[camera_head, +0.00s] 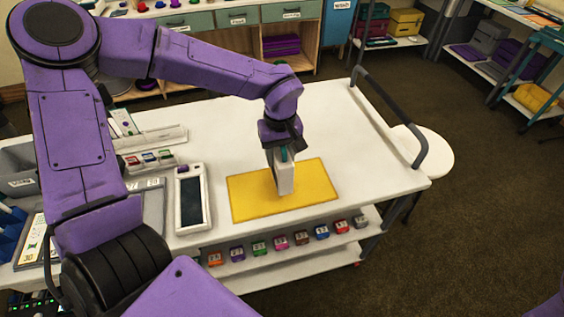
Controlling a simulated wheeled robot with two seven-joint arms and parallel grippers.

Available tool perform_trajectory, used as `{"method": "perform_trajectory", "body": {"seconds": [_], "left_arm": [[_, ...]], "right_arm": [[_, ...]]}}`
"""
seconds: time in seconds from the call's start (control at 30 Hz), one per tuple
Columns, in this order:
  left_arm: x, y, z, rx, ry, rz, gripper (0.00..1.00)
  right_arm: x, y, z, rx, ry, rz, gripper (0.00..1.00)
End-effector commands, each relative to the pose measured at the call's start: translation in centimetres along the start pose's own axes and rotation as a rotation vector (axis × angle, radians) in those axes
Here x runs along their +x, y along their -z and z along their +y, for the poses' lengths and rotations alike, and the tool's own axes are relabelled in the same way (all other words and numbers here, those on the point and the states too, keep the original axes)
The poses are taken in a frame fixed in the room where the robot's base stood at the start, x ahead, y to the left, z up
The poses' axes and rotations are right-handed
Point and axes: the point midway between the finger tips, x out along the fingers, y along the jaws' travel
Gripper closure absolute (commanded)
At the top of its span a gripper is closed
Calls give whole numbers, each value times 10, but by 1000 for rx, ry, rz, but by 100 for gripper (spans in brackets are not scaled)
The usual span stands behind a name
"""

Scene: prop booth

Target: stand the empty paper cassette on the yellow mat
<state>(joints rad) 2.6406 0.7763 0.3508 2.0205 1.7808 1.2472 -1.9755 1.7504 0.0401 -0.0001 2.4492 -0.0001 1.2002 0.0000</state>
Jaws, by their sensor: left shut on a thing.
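The yellow mat (309,201) lies flat near the front right of the white cart top. My left gripper (282,150) points down over the middle of the mat. It is shut on a light grey, narrow upright block, which I take to be the paper cassette (284,180), with a bit of teal showing near its top. The cassette's lower end is at the mat's middle; I cannot tell whether it touches or hovers just above. The gripper hides its upper part, and its inside cannot be seen. My right gripper is out of view.
A white handheld device (191,200) with a dark screen lies left of the mat. Small coloured cartridges (149,158) sit behind it. A dark rail (391,115) edges the cart's right end. Several coloured blocks (281,243) line the shelf below. The cart top behind the mat is clear.

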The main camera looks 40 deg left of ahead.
Motion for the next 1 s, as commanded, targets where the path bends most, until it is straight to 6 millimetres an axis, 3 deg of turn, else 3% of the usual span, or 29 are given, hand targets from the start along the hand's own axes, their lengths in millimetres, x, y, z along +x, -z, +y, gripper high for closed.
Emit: {"method": "perform_trajectory", "body": {"seconds": [0.2, 0.43, 0.47, 0.53, 0.87, 1.0], "left_arm": [[33, 4, 5, 2, 3, 0, 97], [38, 4, 5, 2, -1, 1, 97], [39, 4, 5, 2, 0, 0, 50], [39, 4, 5, 2, 0, 0, 27], [35, 4, 5, 2, -1, 1, 27], [11, 5, 6, 1, -6, 3, 27]], "right_arm": [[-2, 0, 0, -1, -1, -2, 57], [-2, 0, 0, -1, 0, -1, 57], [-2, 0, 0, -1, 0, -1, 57], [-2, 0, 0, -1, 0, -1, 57], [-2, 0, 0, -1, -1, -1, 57], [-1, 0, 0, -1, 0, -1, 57]]}}
